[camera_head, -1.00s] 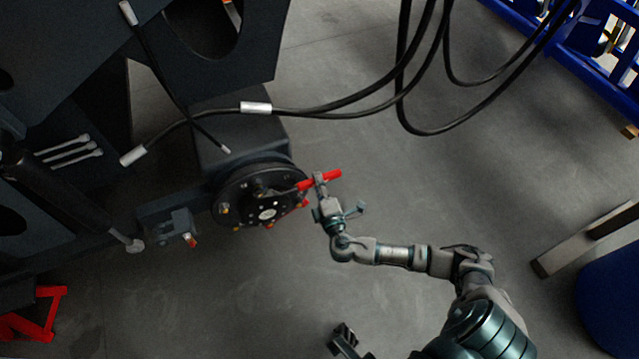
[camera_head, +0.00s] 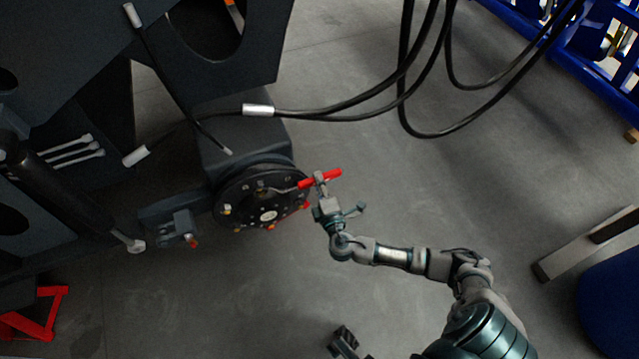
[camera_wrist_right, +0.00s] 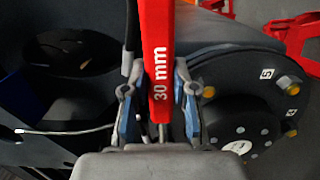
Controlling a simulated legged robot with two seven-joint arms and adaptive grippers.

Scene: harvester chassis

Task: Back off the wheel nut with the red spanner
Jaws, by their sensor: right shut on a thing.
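The red spanner (camera_head: 331,175), marked "30 mm" in the right wrist view (camera_wrist_right: 158,45), is held by its handle in my right gripper (camera_head: 320,180). The fingers (camera_wrist_right: 160,100) lie on both sides of the handle. The spanner points left across the upper right of the dark wheel hub (camera_head: 240,205); its working end is too small to tell whether it sits on a nut. Orange-tipped wheel nuts (camera_wrist_right: 290,82) labelled 5 and 4 show on the hub (camera_wrist_right: 235,100), right of the spanner. What seems to be my left gripper (camera_head: 344,337) shows at the bottom edge, its jaws unclear.
Black hoses (camera_head: 350,113) hang above the hub. The dark chassis (camera_head: 60,65) fills the left. A red stand (camera_head: 45,325) is at lower left. A blue rack (camera_head: 590,60) stands at upper right. The grey floor between is open.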

